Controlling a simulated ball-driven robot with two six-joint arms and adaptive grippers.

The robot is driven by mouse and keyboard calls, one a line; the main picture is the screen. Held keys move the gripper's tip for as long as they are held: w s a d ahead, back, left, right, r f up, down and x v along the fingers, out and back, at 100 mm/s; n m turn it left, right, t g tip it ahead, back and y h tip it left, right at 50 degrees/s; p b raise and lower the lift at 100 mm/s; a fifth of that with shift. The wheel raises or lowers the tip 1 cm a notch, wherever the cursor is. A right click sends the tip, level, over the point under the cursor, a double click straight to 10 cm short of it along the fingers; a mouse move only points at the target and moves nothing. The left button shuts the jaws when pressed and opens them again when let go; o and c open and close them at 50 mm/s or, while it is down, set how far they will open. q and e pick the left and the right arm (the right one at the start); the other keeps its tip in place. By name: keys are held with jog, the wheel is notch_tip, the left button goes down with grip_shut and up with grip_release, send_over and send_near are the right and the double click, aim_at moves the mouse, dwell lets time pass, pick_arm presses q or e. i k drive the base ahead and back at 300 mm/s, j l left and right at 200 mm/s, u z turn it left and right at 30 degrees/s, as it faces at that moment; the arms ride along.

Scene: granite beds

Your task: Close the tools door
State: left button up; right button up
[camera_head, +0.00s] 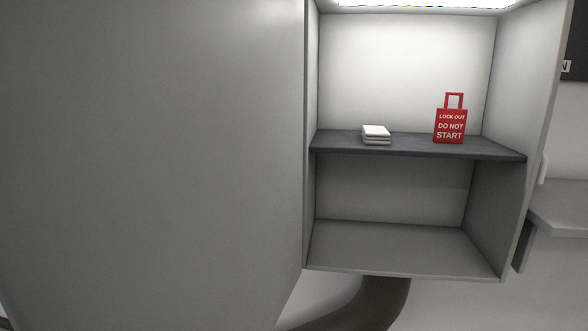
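A large plain grey door (150,150) fills the left half of the head view. It stands wide open, joined to the left side of an open wall cabinet (500,220). No handle shows on the face turned to me. The cabinet's inside is in full view. Neither of my grippers shows in the head view.
A dark shelf (415,146) divides the cabinet. It bears a stack of small white blocks or cloths (376,134) and a red lockout tag (450,124). A light strip (425,3) glows at the top. A grey ledge (560,215) lies at the right. A dark curved shape (375,303) shows below the cabinet.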

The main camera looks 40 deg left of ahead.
aim_at(152, 151)
jog(key=k+j, duration=0.15)
jog(key=j, duration=0.2)
jog(key=k+j, duration=0.15)
jog(key=j, duration=0.25)
jog(key=k+j, duration=0.15)
jog(key=j, duration=0.2)
jog(key=k+j, duration=0.15)
jog(key=j, duration=0.2)
